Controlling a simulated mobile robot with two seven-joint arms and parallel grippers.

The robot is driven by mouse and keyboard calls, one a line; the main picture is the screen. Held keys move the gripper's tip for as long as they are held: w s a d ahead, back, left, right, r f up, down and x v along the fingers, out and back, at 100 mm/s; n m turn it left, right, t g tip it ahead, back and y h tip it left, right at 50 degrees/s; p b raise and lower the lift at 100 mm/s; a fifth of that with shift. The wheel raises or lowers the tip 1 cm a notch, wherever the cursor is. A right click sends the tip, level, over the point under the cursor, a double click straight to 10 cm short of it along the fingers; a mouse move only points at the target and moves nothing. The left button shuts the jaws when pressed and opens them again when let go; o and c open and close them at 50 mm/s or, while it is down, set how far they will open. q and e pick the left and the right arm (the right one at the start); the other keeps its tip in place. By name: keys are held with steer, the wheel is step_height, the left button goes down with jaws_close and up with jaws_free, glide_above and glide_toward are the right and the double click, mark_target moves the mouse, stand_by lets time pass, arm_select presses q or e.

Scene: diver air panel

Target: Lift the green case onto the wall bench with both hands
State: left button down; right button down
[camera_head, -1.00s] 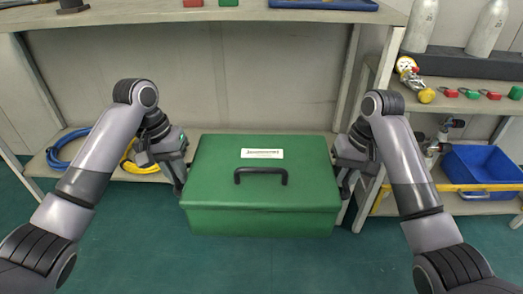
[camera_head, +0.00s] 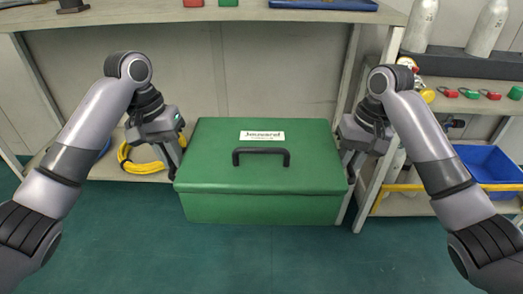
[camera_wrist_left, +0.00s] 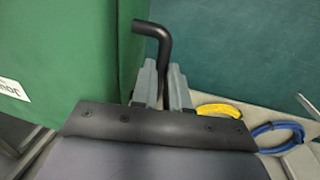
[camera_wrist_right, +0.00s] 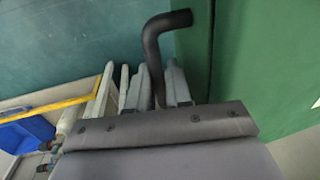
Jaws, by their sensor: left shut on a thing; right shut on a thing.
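The green case (camera_head: 264,207) is level between my two arms, in front of the wall bench (camera_head: 150,13) and lower than its top. Its lid is shut, with a white label and a black top handle (camera_head: 261,154). My left gripper (camera_head: 177,165) is shut on the black side handle (camera_wrist_left: 152,30) at the case's left end. My right gripper (camera_head: 349,168) is shut on the other side handle (camera_wrist_right: 165,22) at its right end. The case's underside is hidden.
The bench top carries red and green items and a blue tray (camera_head: 325,4). A lower shelf behind the case holds a yellow hose coil (camera_head: 140,160). At right, a rack holds grey cylinders (camera_head: 420,25) and a blue bin (camera_head: 490,165). The floor in front is clear.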

arm_select(q)
steer(key=shift+w+r, duration=0.1)
steer(key=shift+r, duration=0.35)
arm_select(e)
steer(key=shift+r, duration=0.3)
